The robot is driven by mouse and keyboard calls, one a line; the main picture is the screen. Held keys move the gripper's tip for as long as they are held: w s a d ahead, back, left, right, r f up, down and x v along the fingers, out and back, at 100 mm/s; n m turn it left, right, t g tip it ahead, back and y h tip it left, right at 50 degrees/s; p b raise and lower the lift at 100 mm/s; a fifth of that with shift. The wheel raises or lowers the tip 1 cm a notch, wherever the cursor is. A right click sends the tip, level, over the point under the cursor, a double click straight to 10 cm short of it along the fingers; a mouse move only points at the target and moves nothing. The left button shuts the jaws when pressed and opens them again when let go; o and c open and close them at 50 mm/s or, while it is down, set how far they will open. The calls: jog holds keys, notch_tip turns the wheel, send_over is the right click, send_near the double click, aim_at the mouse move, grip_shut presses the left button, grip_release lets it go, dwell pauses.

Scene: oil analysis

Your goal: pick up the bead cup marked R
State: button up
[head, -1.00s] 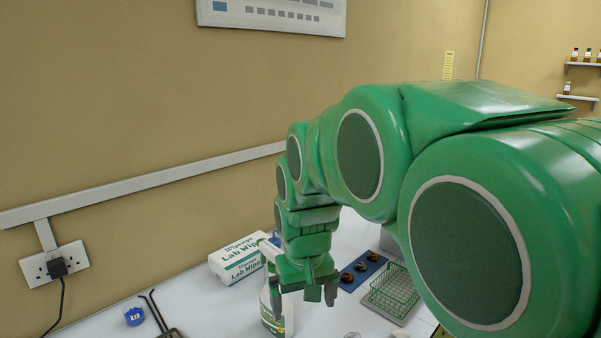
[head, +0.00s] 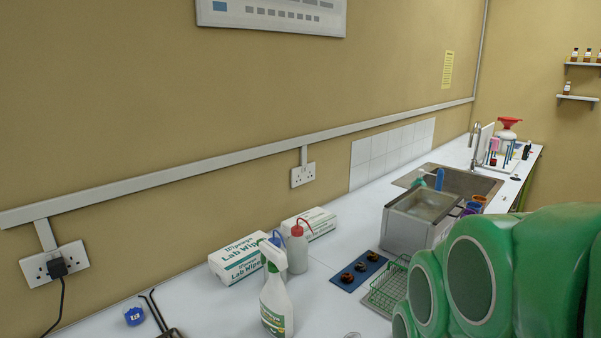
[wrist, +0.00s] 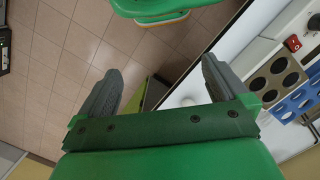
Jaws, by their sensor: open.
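I cannot make out a cup marked R in either view. Small coloured cups, one orange (head: 480,199) and one purple-blue (head: 472,208), stand beside the metal bath in the head view, too small to read. A small blue item with a pale patch (head: 134,316) lies on the bench at the lower left; I cannot tell if it is a cup. My gripper (wrist: 160,66) is open and empty in the wrist view, over the floor and bench edge. It is out of the head view, where only my green arm shows at the lower right.
The bench holds a spray bottle (head: 277,302), a wash bottle (head: 298,252), wipe boxes (head: 238,260), a green wire basket (head: 388,290) and a metal bath (head: 412,222). The wrist view shows a block with round wells (wrist: 275,76) and a blue rack (wrist: 300,102).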

jog(key=shift+s+d+f, duration=0.1)
jog(key=shift+s, duration=0.3)
jog(key=shift+c, duration=1.4)
jog(key=shift+w+d, duration=0.1)
